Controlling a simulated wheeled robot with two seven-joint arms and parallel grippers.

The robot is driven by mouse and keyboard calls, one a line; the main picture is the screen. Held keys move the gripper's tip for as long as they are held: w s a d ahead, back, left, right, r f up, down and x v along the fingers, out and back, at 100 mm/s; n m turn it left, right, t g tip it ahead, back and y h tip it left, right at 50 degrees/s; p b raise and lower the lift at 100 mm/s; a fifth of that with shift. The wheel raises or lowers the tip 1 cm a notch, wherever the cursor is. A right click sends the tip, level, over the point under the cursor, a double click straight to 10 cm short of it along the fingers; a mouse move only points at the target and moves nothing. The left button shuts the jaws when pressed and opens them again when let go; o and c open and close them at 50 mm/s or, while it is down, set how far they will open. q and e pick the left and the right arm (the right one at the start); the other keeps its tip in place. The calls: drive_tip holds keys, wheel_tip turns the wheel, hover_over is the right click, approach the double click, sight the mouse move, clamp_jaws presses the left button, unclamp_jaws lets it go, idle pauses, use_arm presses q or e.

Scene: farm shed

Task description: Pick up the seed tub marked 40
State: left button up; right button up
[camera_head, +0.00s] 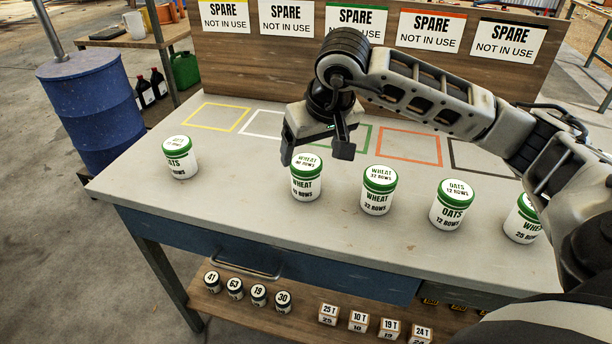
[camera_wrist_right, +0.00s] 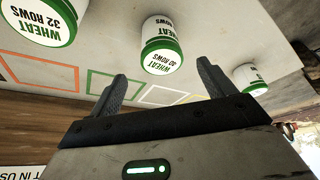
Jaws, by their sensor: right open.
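The seed tub marked 40 (camera_head: 305,188) is white with a green-rimmed lid reading "WHEAT 40 ROWS". It stands upright on the workbench, second from the left in a row of similar tubs. In the right wrist view this tub (camera_wrist_right: 161,47) sits ahead of the fingers, between their lines. My right gripper (camera_head: 316,152) is open and empty, just behind and above the tub in the head view. It also shows in the right wrist view (camera_wrist_right: 162,76), with its fingers apart. I see no clear contact with the tub. My left gripper is not in view.
An oats tub (camera_head: 182,164) stands left. To the right are the wheat 32 tub (camera_head: 377,200), the oats 12 tub (camera_head: 452,212) and a tub marked 25 (camera_head: 521,227). Coloured outlines lie behind, before a board (camera_head: 240,55) of SPARE signs. Small jars and blocks fill the lower shelf (camera_head: 255,315).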

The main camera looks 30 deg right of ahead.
sight(307, 163)
drive_tip(key=shift+p+x, duration=0.4)
drive_tip(key=shift+x, duration=2.8)
drive_tip(key=shift+a, duration=0.1)
drive_tip(key=shift+c, duration=0.3)
drive_tip(key=c, duration=1.1)
drive_tip(key=shift+r, duration=0.1)
